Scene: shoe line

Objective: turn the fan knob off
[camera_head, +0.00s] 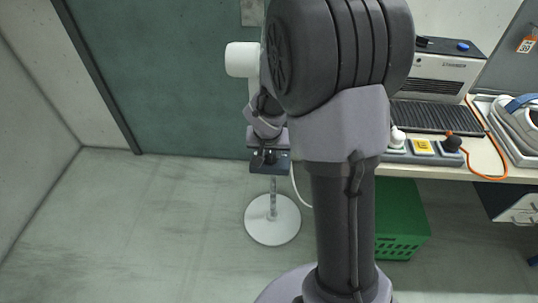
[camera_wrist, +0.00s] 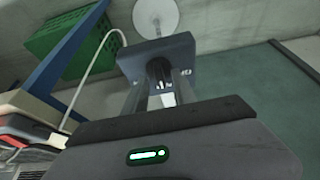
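The fan stands on a round white base (camera_head: 272,220) with a thin pole, left of the bench. A white rounded part (camera_head: 242,60) shows higher up beside my arm, which hides much of the fan. A dark grey control box (camera_wrist: 185,50) sits on the pole. The dark fan knob (camera_wrist: 160,69) is on the box's near face, with small pale marks beside it. My gripper (camera_wrist: 161,80) reaches the box with its two fingers apart, one on each side of the knob. Whether they press on the knob I cannot tell. The knob's setting is not readable.
A green crate (camera_head: 402,222) stands under the bench (camera_head: 455,174), right of the fan base. The bench holds a grey machine (camera_head: 440,72), a switch strip (camera_head: 424,148) and an orange cable (camera_head: 489,178). A white cable (camera_wrist: 92,62) hangs near the box. Floor to the left is clear.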

